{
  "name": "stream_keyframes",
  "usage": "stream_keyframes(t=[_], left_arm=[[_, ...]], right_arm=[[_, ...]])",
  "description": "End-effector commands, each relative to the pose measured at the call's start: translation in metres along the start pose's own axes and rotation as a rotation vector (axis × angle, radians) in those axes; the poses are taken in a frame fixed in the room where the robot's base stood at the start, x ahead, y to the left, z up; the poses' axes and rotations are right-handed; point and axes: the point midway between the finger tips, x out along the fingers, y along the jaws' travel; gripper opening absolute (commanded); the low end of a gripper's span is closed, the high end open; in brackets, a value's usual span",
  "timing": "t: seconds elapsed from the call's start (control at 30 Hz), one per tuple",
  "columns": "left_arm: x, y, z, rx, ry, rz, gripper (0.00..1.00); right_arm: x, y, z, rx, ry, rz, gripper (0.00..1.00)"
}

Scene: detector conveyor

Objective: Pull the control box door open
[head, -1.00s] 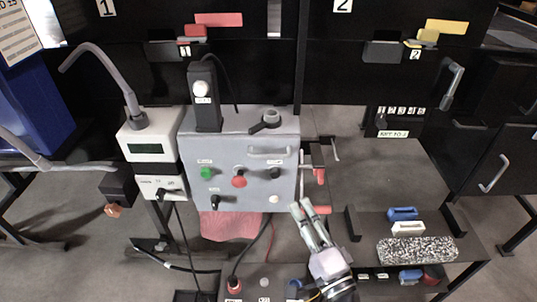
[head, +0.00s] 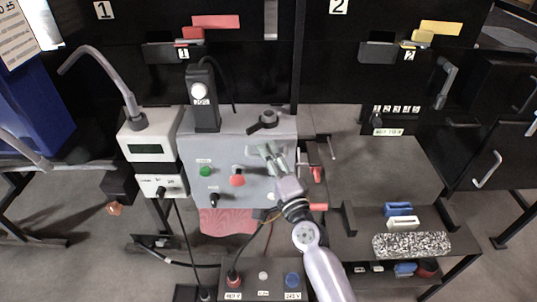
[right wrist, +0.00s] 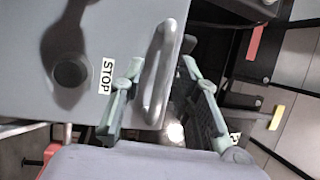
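The grey control box (head: 222,150) stands in the middle of the head view. Its front door carries a green button (head: 205,171), a red button (head: 237,180) and a black knob (head: 214,199), and looks closed. My right gripper (head: 268,151) is at the upper right of the door and hides most of the handle there. In the right wrist view the pale bar handle (right wrist: 158,75) lies between the two fingers of my right gripper (right wrist: 163,66). The fingers are spread, with gaps to the handle. My left gripper is not in view.
A white meter box (head: 150,147) stands left of the control box. Right of it are red-handled clamps (head: 317,174) and a dark shelf with blue and white blocks (head: 400,215). A button panel (head: 262,281) is below. A STOP label (right wrist: 106,77) shows in the wrist view.

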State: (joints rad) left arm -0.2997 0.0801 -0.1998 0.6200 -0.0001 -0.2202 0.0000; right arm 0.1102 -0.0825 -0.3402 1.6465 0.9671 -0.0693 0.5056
Motion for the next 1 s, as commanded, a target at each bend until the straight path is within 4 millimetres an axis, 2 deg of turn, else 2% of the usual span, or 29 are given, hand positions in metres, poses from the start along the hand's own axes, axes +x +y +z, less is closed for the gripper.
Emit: stream_keyframes(t=[0.37,0.8,1.0], left_arm=[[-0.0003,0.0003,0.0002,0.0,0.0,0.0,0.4],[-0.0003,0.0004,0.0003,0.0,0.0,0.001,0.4],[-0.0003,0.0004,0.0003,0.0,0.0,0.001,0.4]], right_arm=[[0.0055,0.0002,0.0,0.0,0.0,0.0,0.29],[0.0051,0.0004,-0.0001,0.0,0.0,0.001,0.0],[0.005,0.0007,-0.0001,-0.001,0.0,0.001,0.0]])
